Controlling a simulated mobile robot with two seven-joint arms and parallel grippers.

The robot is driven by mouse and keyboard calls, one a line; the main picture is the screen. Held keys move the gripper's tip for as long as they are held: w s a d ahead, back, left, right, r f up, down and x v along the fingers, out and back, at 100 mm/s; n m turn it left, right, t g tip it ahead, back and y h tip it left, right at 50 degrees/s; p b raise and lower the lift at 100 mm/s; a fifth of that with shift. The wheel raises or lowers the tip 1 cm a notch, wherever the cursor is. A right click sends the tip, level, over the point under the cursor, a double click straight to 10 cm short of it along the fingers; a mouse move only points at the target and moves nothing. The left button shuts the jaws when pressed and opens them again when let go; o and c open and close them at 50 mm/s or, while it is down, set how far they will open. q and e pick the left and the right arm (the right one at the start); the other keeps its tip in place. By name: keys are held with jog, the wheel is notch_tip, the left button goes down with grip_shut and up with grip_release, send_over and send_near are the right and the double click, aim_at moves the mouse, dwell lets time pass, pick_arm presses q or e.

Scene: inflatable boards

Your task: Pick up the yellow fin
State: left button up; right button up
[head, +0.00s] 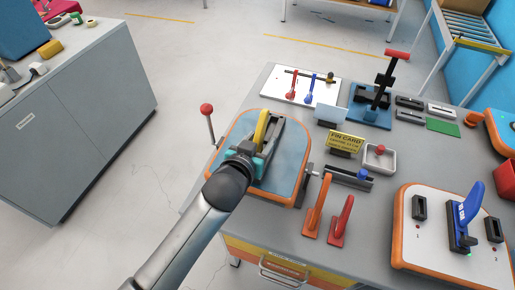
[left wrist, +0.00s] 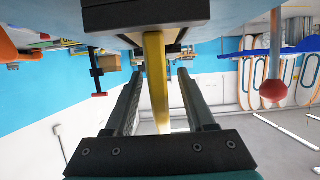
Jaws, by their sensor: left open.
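The yellow fin (head: 262,126) stands up from the blue, orange-rimmed board (head: 285,177) on the near left of the table. In the left wrist view the yellow fin (left wrist: 156,75) hangs from a dark block (left wrist: 135,15) on the board, as that picture looks upside down. My left gripper (head: 270,132) is over this board, with its fingers open on either side of the fin. In the left wrist view a gap shows between the fin and each finger of the gripper (left wrist: 159,75). The fin's base is partly hidden by my gripper in the head view. My right gripper is not in view.
A red-knobbed lever (head: 207,110) stands left of the board. Orange (head: 317,207) and red (head: 342,220) pieces stand right of it. A yellow card (head: 345,142) is behind them. A second board (head: 415,245) holds a blue fin (head: 470,204).

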pick_arm(q)
jog(key=shift+w+d+f, duration=0.2)
jog(key=shift+w+f, duration=0.05)
jog(key=shift+w, duration=0.3)
grip_shut()
dwell(0.4)
